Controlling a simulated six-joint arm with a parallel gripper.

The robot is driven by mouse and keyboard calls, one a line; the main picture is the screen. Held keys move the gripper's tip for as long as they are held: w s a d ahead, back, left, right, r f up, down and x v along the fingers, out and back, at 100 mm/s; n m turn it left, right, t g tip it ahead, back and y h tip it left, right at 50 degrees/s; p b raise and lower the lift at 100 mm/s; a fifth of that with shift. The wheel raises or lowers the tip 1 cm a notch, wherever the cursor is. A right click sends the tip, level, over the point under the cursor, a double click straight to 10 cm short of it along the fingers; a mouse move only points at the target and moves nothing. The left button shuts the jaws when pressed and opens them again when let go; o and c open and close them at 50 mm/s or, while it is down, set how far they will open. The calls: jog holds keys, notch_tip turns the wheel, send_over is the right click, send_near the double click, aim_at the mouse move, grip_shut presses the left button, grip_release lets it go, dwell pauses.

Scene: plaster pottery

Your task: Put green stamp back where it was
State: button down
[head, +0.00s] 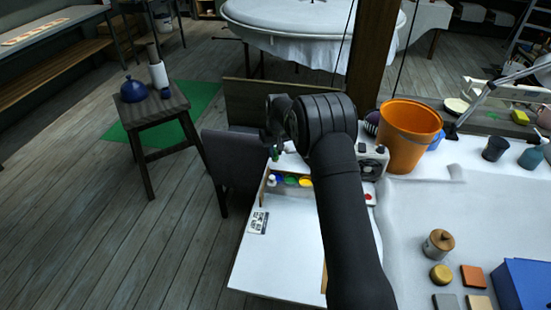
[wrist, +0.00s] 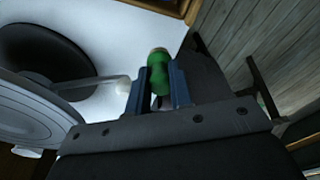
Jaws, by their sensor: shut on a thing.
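The green stamp (wrist: 159,75) is between the two fingers of my gripper (wrist: 160,85) in the wrist view. My gripper is shut on it, and its brownish end sticks out past the fingertips. In the head view my gripper (head: 276,148) hangs beyond the far edge area of the white table, and a small bit of green (head: 275,153) shows below it. My arm hides much of what lies beneath and behind it.
Below the gripper stand small coloured pots (head: 290,180) on a low shelf. A grey machine (head: 371,162) and an orange bucket (head: 408,135) stand to the right. A dark chair (head: 232,160) is at the left. The white table's front (head: 280,255) is mostly clear, with a printed card (head: 258,222).

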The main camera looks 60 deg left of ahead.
aim_at(275, 156)
jog(key=shift+f, duration=1.9)
jog(key=shift+f, duration=0.2)
jog(key=c, duration=1.3)
grip_release()
jog(key=shift+r, duration=0.15)
jog(key=r, duration=0.4)
jog(key=d+r, duration=0.1)
jog(key=r, duration=0.7)
jog(key=shift+s+d, duration=0.1)
jog(key=shift+d, duration=0.15)
